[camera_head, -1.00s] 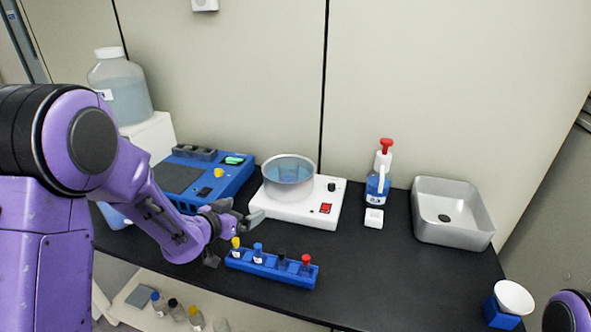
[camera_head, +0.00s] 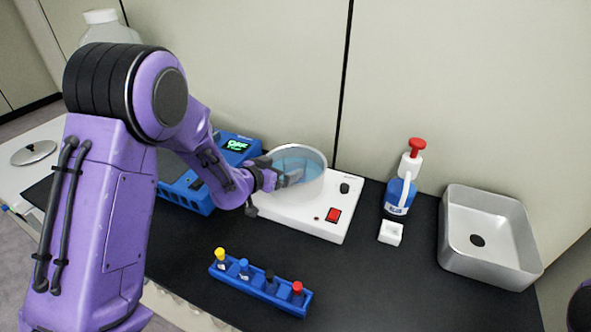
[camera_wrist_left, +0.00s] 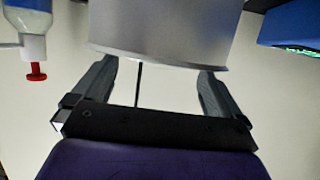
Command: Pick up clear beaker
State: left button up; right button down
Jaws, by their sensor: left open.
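The clear beaker (camera_head: 308,172) is a wide, see-through vessel with bluish content. It stands on a white hot-plate-like device (camera_head: 318,212) with a red switch. My left gripper (camera_head: 280,180) is at the beaker's left front side and overlaps its wall in the head view. In the left wrist view, the gripper (camera_wrist_left: 157,75) is open, with one finger on each side of the beaker (camera_wrist_left: 165,30). I cannot tell whether the fingers touch it. My right gripper is not in view.
A blue device (camera_head: 190,196) stands left of the hot plate. A blue rack (camera_head: 258,285) with several colored-cap vials lies in front. A red-topped pump bottle (camera_head: 400,192), a small white block (camera_head: 391,232) and a grey sink (camera_head: 455,250) are at right. The black tabletop's right front is clear.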

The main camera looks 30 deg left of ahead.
aim_at(301, 159)
pick_arm(q)
jog(key=x, duration=0.2)
jog(key=p+x, duration=0.1)
jog(key=x, duration=0.1)
jog(key=p+x, duration=0.1)
jog(key=x, duration=0.1)
jog(key=shift+w+d+r, duration=0.15)
jog(key=shift+w+r, duration=0.05)
jog(key=shift+w, duration=0.1)
jog(key=shift+w+f, duration=0.2)
jog(key=shift+w, duration=0.05)
jog(key=c, duration=1.2)
jog(key=shift+r, duration=0.15)
